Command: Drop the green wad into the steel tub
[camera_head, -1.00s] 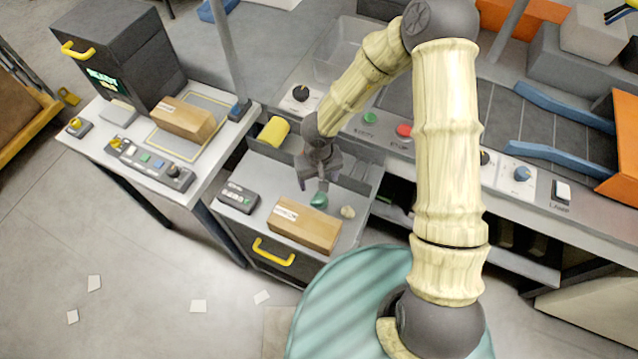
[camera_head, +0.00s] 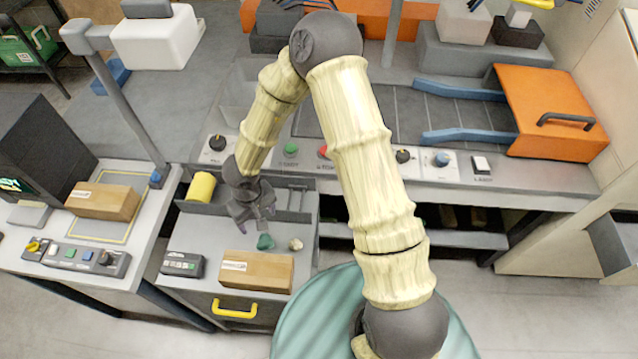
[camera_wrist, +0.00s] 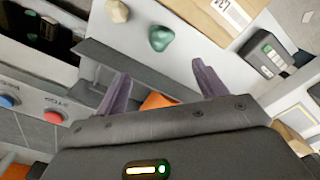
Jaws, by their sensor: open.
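The green wad (camera_head: 265,241) lies on the light grey top of the drawer cabinet, beside a small beige lump (camera_head: 295,244). Both also show in the wrist view, the green wad (camera_wrist: 162,38) near the top middle. My gripper (camera_head: 253,212) is open and empty, above and a little behind the wad. In the wrist view its two purple-grey fingers (camera_wrist: 160,72) are spread, with the wad beyond their tips and not between them. A pale grey open bin (camera_head: 238,100) stands behind the button panel; I cannot tell whether it is the steel tub.
A cardboard box (camera_head: 257,271) lies in front of the wad, with a small grey device (camera_head: 183,264) to its left. A low dark partition and a yellow cylinder (camera_head: 201,187) stand behind. The button panel (camera_head: 400,165) runs along the back. A side table (camera_head: 70,240) stands left.

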